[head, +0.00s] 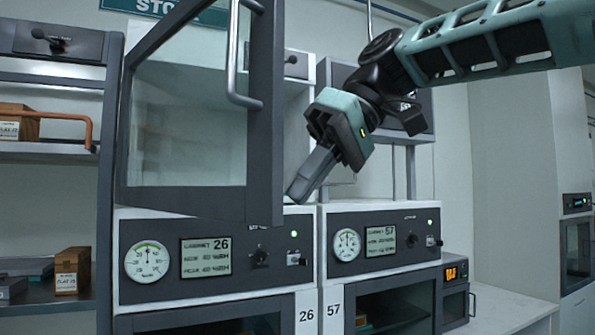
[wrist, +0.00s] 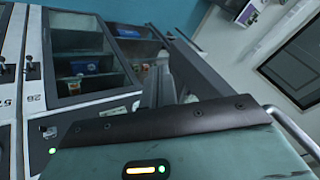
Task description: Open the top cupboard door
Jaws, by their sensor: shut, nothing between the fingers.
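The top cupboard door (head: 266,120) has a dark grey frame, a glass pane and a vertical metal bar handle (head: 233,60). It stands ajar, swung out to the left above the panel marked 26. My gripper (head: 294,193) is shut and empty. It points down and left, just right of the door's free edge near the lower corner, at the opening; I cannot tell whether it touches the door. In the wrist view, the handle (wrist: 294,131) shows at the right, and shelves with small items (wrist: 95,62) show at the upper left. The fingertips are partly hidden there.
Control panel 26 (head: 215,258) lies under the door, and panel 57 (head: 385,241) is to its right. A shelf rack (head: 105,190) with boxes stands close at the left. A low white counter (head: 510,308) is at the lower right.

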